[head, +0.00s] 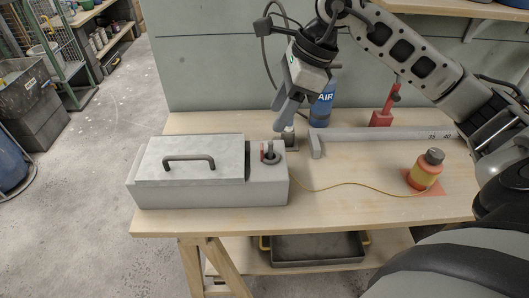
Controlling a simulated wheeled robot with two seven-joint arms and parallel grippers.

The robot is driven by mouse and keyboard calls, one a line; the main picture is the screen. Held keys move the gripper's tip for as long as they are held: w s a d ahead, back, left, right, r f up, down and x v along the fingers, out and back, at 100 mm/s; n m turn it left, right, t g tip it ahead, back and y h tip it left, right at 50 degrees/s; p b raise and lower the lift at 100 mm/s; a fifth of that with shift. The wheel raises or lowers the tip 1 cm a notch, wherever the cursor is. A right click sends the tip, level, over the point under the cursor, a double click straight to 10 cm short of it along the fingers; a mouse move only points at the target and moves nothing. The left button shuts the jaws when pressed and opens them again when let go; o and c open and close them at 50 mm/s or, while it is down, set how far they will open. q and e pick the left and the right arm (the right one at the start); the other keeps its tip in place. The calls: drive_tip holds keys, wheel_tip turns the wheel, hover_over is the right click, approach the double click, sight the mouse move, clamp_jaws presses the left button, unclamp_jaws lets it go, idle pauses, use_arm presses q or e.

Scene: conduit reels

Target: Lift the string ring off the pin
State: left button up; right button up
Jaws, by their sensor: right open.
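A small dark ring (271,158) sits around a short upright pin (270,146) on the right end of a grey box (220,195). A red mark shows beside the pin. My right gripper (283,116) is open, above and slightly right of the pin, apart from the ring. Its fingers overlap in this view, so the gap between them is hard to see. My left gripper is not in view.
The box has a grey lid with a dark handle (188,160). Behind stand a blue AIR bottle (321,108), a red tool (385,108) and a long grey bar (380,134) on the wooden bench (350,205). The front right of the bench is mostly clear.

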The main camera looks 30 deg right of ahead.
sight(261, 145)
drive_tip(key=x, duration=0.4)
drive_tip(key=shift+w+a+f, duration=0.1)
drive_tip(key=shift+a+f, duration=0.05)
drive_tip(key=shift+f, duration=0.2)
drive_tip(key=shift+p+x, duration=0.35)
drive_tip(key=shift+x, duration=2.3)
clamp_jaws()
